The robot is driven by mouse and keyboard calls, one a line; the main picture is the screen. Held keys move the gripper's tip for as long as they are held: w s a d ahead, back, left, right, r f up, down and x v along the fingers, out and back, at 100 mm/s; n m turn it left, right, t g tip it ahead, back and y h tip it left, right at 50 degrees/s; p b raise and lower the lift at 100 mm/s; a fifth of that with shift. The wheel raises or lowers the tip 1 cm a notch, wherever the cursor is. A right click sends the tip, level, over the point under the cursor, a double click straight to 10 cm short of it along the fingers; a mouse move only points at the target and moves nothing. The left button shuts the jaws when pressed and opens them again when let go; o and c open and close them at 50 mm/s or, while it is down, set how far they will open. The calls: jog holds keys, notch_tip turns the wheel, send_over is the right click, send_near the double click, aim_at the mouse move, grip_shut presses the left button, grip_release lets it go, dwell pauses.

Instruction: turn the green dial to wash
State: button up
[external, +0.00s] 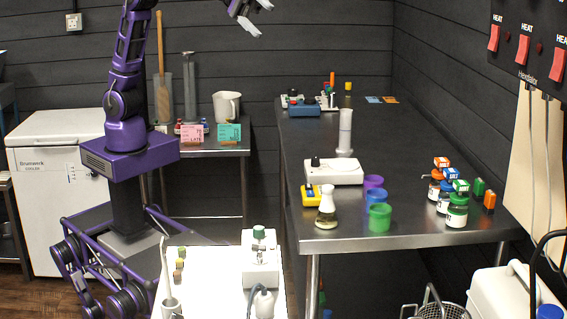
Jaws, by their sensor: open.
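A green dial (259,232) sits on the far end of a white device (260,265) on the white-topped surface at the bottom centre. The dial's markings and the setting it points at are too small to read. My gripper (257,17) is at the top of the external view, partly cut off by the picture's edge. Its fingers are spread open with nothing between them. It is high in the air, well above the dial and apart from it.
A grey cable object (262,302) stands in front of the device. A white pestle in a mortar (170,302) and small corks (179,264) stand to its left. The steel bench (420,190) at right holds a flask (326,206), coloured cups and jars.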

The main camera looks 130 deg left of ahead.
notch_tip(320, 180, down, 14)
jog(key=d+n+g+y, duration=0.1)
jog(key=d+n+g, duration=0.15)
jog(key=n, duration=0.35)
jog(key=n+g+y, duration=0.3)
jog(key=n+g, duration=0.2)
jog(key=n, duration=0.4)
send_over(258, 227)
jog(key=s+d, duration=0.2)
jog(key=s, duration=0.2)
notch_tip(258, 227, down, 15)
notch_tip(258, 227, down, 4)
jog(key=s+a+n+g+y, duration=0.2)
jog(key=s+n, duration=0.1)
jog(key=n, duration=0.1)
jog(key=shift+t, duration=0.25)
jog(key=b+x, duration=0.3)
jog(key=x, duration=1.4)
jog(key=shift+f, duration=0.1)
jog(key=shift+c, duration=0.2)
grip_shut()
